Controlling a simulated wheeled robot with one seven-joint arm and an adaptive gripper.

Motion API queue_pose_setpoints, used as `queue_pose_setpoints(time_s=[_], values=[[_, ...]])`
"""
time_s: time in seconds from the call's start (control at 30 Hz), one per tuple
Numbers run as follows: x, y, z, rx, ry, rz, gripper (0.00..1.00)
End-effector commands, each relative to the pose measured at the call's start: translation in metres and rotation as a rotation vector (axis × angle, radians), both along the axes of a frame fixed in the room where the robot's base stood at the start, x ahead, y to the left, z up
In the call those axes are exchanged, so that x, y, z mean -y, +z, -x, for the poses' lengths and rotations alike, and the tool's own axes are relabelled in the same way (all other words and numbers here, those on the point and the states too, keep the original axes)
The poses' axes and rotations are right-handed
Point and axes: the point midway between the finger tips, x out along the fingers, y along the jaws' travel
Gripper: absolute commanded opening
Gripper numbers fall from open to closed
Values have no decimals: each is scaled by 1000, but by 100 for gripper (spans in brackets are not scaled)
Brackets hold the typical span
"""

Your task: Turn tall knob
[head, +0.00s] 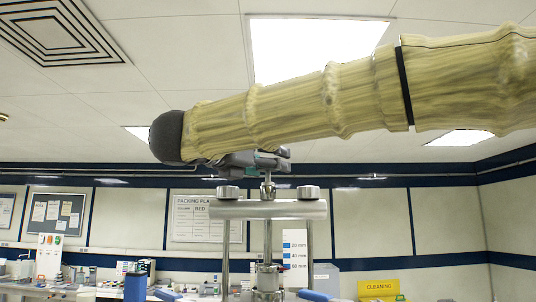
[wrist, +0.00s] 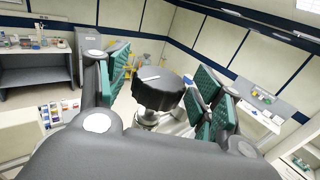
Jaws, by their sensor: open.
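A black knob (wrist: 158,90) with a white line on top shows in the wrist view, on a metal shaft (wrist: 147,120). My gripper (wrist: 162,85) is open, with green pads on both sides of the knob. A gap shows on the left; the right pads look closer, and I cannot tell whether they touch. In the head view my gripper (head: 265,160) is at the top of the shaft (head: 268,190), above a metal crossbar (head: 268,209). The knob is mostly or wholly hidden there by the gripper.
Two round metal caps (head: 228,192) (head: 308,192) stand on the crossbar. A scale card (head: 295,250) stands behind the posts. A bench with bottles and boxes (head: 50,255) runs along the back wall, with a yellow cleaning box (head: 379,288) on the right.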

Motion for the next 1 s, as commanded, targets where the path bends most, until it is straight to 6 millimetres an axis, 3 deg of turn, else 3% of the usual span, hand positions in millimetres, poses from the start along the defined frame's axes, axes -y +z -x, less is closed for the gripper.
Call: queue_pose_setpoints(time_s=[0.33, 0.6, 1.0], values=[[4, -1, -5, 1, 1, -1, 66], [4, -1, -5, 0, 1, 0, 20], [4, -4, -5, 1, 34, -2, 20]])
